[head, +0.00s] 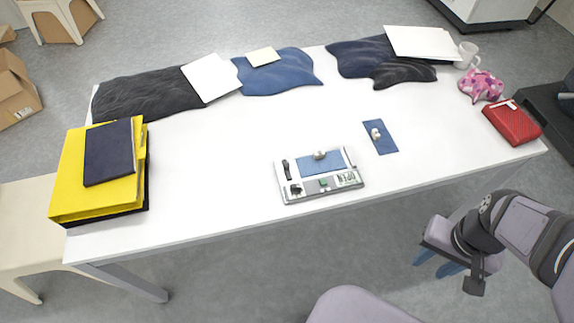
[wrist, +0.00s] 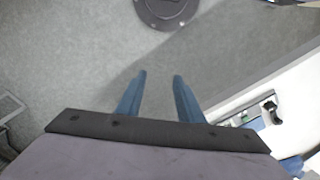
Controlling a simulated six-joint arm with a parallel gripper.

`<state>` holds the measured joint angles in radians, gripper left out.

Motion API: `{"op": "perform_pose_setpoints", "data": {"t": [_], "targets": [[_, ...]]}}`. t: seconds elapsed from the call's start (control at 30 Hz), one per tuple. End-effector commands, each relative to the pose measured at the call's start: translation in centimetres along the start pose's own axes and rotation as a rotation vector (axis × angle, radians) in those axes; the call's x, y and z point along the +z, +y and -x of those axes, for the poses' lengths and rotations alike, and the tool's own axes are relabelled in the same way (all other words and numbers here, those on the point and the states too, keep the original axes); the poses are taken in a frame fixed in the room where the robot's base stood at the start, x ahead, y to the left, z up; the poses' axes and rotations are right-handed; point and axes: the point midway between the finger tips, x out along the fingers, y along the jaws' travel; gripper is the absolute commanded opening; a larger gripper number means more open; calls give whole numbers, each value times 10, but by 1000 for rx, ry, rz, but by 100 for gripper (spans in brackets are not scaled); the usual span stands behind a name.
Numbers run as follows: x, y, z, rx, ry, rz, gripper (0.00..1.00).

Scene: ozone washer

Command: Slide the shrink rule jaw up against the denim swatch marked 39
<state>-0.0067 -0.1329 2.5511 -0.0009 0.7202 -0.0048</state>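A grey shrink rule fixture (head: 318,191) lies near the table's front edge. A blue denim swatch (head: 311,166) lies in it with a small metallic piece (head: 320,155) at its back edge. A dark upright part (head: 287,170), possibly the jaw, is at its left end. A second denim swatch (head: 384,144) lies behind and right, with a small pale piece on it. The marking 39 is not readable on either. My gripper (head: 430,266) is open and empty, off the table's front edge. Its two blue fingers stand apart in the wrist view (wrist: 159,75), over the floor.
A yellow binder (head: 70,180) with a dark notebook is at the table's left. Dark and blue fabrics with white papers line the back. A mug (head: 467,55), pink cloth (head: 482,84) and red case (head: 512,122) are right. The table's middle is clear.

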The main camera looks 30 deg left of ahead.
Motion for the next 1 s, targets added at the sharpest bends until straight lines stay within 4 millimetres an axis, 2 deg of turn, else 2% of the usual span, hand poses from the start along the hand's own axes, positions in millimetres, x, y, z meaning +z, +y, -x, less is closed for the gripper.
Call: {"op": "perform_pose_setpoints", "data": {"t": [0.17,0.27,0.37,0.43,0.53,0.63,0.7,0.8,0.9,1.0], "targets": [[-30,-20,-14,-7,31,85,34],[-60,-46,-24,-17,67,183,34],[-94,-88,-34,-33,113,310,34],[-114,-125,-41,-49,147,408,34],[-135,-185,-48,-77,197,551,34],[-144,-245,-53,-107,243,688,34],[-144,-285,-55,-130,271,772,34],[-138,-333,-56,-159,304,875,34],[-130,-367,-55,-181,329,951,34],[-123,-389,-54,-196,345,996,34]]}}
